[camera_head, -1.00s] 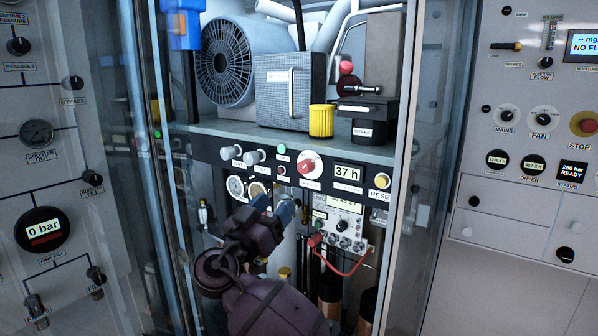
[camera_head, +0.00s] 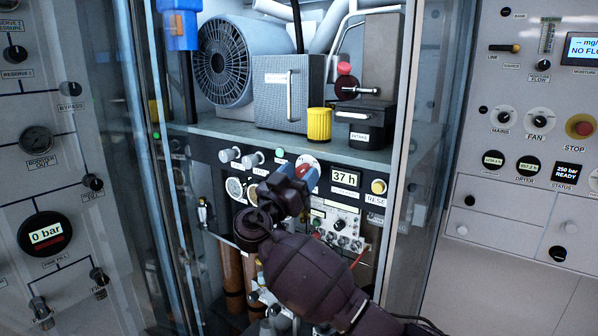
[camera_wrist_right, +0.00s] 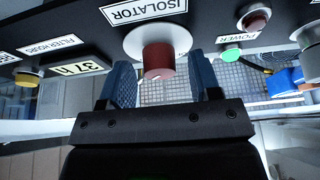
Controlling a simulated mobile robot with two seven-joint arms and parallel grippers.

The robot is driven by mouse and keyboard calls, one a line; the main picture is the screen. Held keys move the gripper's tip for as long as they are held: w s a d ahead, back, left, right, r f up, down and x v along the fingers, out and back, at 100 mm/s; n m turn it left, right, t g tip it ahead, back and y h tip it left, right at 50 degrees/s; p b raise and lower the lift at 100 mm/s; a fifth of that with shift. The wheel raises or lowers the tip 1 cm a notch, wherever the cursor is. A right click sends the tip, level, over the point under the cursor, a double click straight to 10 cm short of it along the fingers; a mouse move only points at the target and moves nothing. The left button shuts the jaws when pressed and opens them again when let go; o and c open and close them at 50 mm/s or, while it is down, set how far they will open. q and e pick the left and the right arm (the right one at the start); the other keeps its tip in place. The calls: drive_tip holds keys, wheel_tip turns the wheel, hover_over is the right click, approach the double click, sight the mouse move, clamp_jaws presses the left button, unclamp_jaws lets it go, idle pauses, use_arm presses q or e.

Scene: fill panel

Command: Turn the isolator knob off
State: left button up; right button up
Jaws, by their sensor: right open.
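The isolator knob shows in the right wrist view as a red round knob (camera_wrist_right: 158,60) on a white disc, beside an upside-down ISOLATOR label (camera_wrist_right: 146,11). In the head view only the top of the knob's disc (camera_head: 305,161) shows above my right gripper (camera_head: 297,174). My right gripper is open, its two blue fingers pointing at the panel. In the wrist view the knob lies between the fingertips, one on each side, with no clear contact. The depth gap cannot be told. My left gripper is not in view.
The black panel strip also carries the 37 h display (camera_head: 345,178), a yellow reset button (camera_head: 378,186) and a green power lamp (camera_wrist_right: 232,53). A shelf (camera_head: 290,142) with a yellow cap (camera_head: 319,124) is above. Glass door panels (camera_head: 425,150) flank the opening.

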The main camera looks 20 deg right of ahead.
drive_tip(key=shift+d, duration=0.1)
drive_tip(key=c, duration=0.9)
